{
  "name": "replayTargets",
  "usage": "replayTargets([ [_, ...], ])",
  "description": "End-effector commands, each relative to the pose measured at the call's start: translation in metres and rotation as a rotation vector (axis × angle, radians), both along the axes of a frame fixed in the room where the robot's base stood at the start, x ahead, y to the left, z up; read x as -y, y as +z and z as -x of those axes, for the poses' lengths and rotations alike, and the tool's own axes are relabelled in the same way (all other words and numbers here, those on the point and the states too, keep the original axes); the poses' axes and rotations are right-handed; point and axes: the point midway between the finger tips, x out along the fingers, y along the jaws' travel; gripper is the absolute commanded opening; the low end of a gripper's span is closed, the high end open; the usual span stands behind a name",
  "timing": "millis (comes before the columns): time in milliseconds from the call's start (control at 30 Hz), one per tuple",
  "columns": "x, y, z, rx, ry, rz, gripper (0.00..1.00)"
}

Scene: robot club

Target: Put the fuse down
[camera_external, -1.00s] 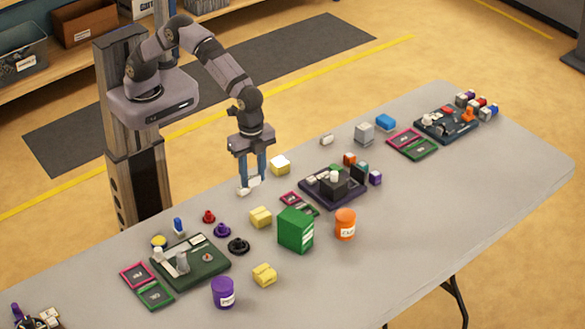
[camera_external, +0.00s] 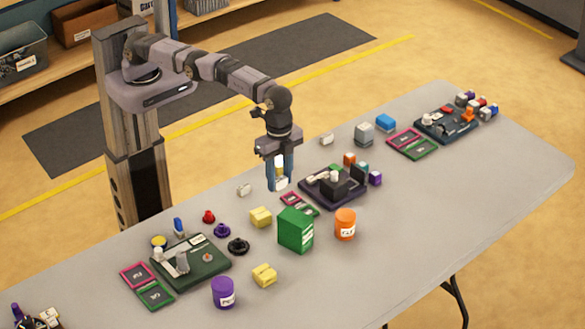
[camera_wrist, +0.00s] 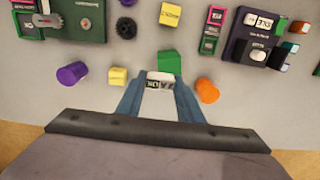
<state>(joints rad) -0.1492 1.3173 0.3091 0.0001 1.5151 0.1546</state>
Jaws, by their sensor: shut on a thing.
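My gripper (camera_external: 280,180) is shut on a small whitish fuse (camera_external: 281,184) over the middle of the table, just behind a small pink-and-green tray pair (camera_external: 298,204). In the wrist view my gripper (camera_wrist: 160,90) has the fuse (camera_wrist: 160,83) between its two blue fingers, with a dark label facing the camera. The label is too small to read surely. I cannot tell exactly how far the fuse is above the table.
A green box (camera_external: 296,230) and an orange jar (camera_external: 345,224) stand in front. A purple board (camera_external: 318,196) is at right, a green board (camera_external: 212,274) at left. The table's front right is clear.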

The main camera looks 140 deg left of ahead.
Motion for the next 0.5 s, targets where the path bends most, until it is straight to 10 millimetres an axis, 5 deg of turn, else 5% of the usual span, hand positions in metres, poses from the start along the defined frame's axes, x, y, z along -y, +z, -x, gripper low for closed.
replayTargets([
  [500,0.000,-0.013,-0.001,0.000,0.006,0.000,0.12],
])
